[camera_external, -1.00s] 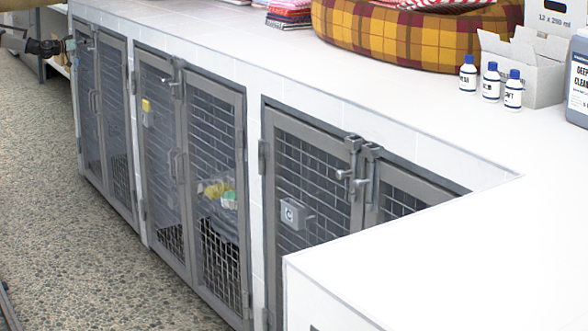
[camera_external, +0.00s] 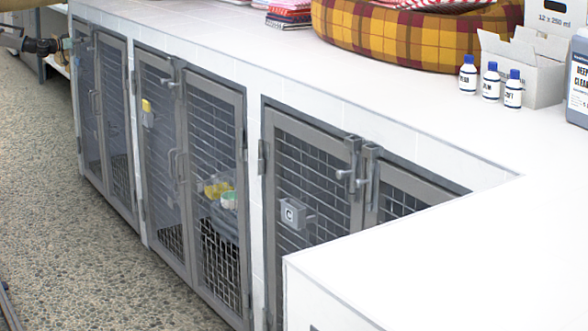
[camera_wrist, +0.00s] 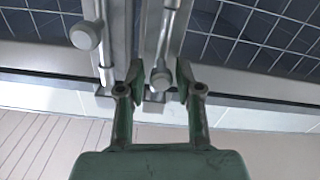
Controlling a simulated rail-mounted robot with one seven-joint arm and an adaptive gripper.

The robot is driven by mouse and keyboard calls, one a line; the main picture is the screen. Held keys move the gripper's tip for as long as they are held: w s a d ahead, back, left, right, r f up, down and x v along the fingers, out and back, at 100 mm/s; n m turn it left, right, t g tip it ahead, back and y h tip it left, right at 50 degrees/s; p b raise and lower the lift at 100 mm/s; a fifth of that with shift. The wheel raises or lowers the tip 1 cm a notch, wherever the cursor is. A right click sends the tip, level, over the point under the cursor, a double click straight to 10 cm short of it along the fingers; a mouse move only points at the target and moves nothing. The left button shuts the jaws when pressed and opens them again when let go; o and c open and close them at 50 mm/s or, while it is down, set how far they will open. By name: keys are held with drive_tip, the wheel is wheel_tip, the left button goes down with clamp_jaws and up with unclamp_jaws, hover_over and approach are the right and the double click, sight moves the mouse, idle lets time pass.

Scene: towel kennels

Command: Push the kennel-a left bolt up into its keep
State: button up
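Kennel-a, the farthest double-door kennel (camera_external: 103,120), stands at the far left of the external view. My gripper (camera_external: 68,44) is at its top edge, small there. In the wrist view the kennel appears upside down, counter edge at the bottom. My gripper's (camera_wrist: 160,76) green fingers stand apart, one on either side of a round grey bolt knob (camera_wrist: 160,77); I cannot tell whether they touch it. Its rod runs along the picture-right door, apparently the left door. The other bolt's knob (camera_wrist: 83,35) is at picture left, farther from the counter. Whether either rod is in its keep is unclear.
The middle kennel (camera_external: 190,160) and kennel C (camera_external: 305,175) stand nearer the camera. A plaid pet bed (camera_external: 410,35) and bottles (camera_external: 490,82) are on the counter. The floor before the kennels is clear.

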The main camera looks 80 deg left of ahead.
drive_tip(key=v, duration=1)
drive_tip(key=shift+s, duration=0.15)
